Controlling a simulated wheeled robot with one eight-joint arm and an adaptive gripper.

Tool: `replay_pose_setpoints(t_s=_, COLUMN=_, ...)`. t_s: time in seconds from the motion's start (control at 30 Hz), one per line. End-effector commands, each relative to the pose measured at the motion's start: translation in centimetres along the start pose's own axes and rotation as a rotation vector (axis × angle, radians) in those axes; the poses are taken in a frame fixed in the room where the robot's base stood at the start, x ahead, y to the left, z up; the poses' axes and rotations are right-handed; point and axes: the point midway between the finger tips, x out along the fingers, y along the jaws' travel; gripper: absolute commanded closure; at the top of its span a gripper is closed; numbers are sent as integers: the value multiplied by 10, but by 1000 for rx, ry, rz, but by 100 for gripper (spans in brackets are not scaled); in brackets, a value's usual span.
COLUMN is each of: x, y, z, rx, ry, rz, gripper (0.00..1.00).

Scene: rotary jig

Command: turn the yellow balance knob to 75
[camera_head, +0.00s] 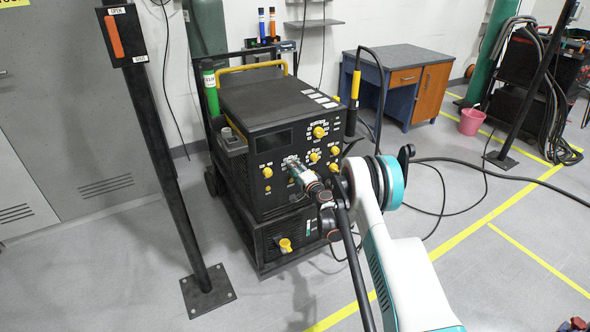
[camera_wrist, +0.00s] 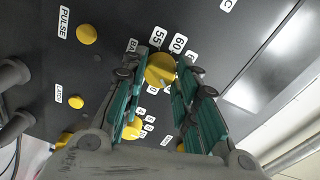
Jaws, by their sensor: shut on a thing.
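The yellow balance knob (camera_wrist: 160,68) is on the dark front panel of the welding machine (camera_head: 262,140). A partly hidden label starting "BA" (camera_wrist: 132,45) and scale numbers 55 and 60 stand beside it in the wrist view. The knob's pointer cannot be read clearly. My gripper (camera_wrist: 157,84) has its green-padded fingers on either side of this knob and is shut on it. In the head view my gripper (camera_head: 292,163) reaches the panel's front and hides the held knob.
Other yellow knobs are close by, including one by the PULSE label (camera_wrist: 87,34) and a smaller one (camera_wrist: 75,101). A black post (camera_head: 165,150) stands left of the machine. A blue desk (camera_head: 400,80) and a pink bucket (camera_head: 471,121) are behind, right.

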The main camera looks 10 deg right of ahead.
Motion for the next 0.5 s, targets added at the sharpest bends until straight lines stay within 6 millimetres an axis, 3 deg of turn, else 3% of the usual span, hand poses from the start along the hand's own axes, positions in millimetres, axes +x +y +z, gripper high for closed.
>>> replay_pose_setpoints(t_s=0.37, x=-1, y=1, z=-2, rx=4, ry=3, rz=1, gripper=96)
replay_pose_setpoints(t_s=0.4, x=-1, y=1, z=-2, rx=3, ry=3, rz=1, gripper=68)
replay_pose_setpoints(t_s=0.5, x=-1, y=1, z=-2, rx=3, ry=3, rz=1, gripper=52)
